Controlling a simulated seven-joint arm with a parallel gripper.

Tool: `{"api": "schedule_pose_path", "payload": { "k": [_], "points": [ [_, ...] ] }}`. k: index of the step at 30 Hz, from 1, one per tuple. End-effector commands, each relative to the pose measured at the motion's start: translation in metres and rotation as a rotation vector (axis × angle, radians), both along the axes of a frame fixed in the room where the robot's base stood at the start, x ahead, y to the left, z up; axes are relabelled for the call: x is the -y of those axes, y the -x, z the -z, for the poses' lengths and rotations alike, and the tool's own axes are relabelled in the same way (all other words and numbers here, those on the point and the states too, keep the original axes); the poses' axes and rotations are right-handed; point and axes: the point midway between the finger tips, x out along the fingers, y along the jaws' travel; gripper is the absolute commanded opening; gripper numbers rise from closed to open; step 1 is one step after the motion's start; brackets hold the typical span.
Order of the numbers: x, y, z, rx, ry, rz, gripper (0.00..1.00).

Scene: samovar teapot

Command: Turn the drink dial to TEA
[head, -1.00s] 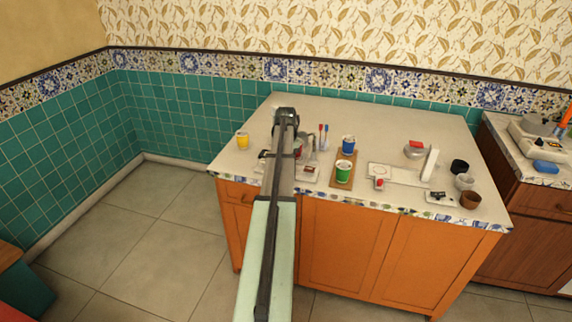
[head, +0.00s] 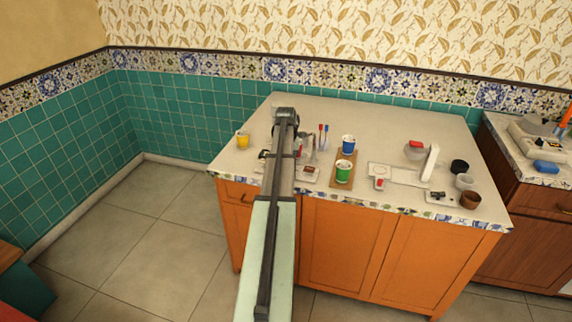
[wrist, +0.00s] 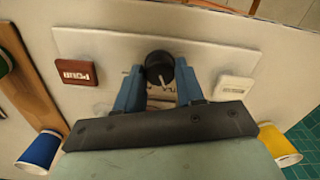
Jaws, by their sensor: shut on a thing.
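The dial is a round black knob (wrist: 158,62) with a white pointer line, on a pale panel (wrist: 205,55) in the wrist view. My gripper (wrist: 161,80) has its two blue fingers on either side of the knob and is shut on it. A red-brown label tile (wrist: 78,72) lies left of the knob and a white label tile (wrist: 234,89) lies right of it. Their lettering is too small to read. The pointer runs roughly up and down in the wrist view. In the head view my arm hides the dial and fingertips; the brown tile (head: 308,173) shows to the right.
A yellow cup (head: 242,141) stands left of my arm. Blue (head: 348,145) and green (head: 344,172) cups stand on a wooden board to the right. A holder with red and blue sticks (head: 323,140) is close to my arm. The counter's back (head: 390,115) is clear.

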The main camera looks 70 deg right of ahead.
Motion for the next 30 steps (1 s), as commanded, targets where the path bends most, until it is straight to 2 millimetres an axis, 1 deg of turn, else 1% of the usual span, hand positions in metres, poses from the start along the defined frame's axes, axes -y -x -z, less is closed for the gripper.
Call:
{"api": "schedule_pose_path", "payload": {
  "k": [2,3,10,17,20,23,26,30],
  "points": [
    [0.000,0.000,0.000,0.000,0.001,0.000,0.07],
    [0.000,0.000,0.000,0.000,0.000,-0.001,0.41],
    [0.000,0.000,0.000,0.000,0.000,-0.001,0.63],
    [0.000,0.000,0.000,0.000,0.000,-0.001,0.63],
    [0.000,0.000,-0.004,0.000,0.001,-0.001,0.63],
    [0.001,0.000,-0.012,0.000,0.001,-0.001,0.63],
    [0.001,0.000,-0.027,0.001,0.003,-0.001,0.63],
    [0.001,0.000,-0.052,0.001,0.003,-0.001,0.63]
  ]
}}
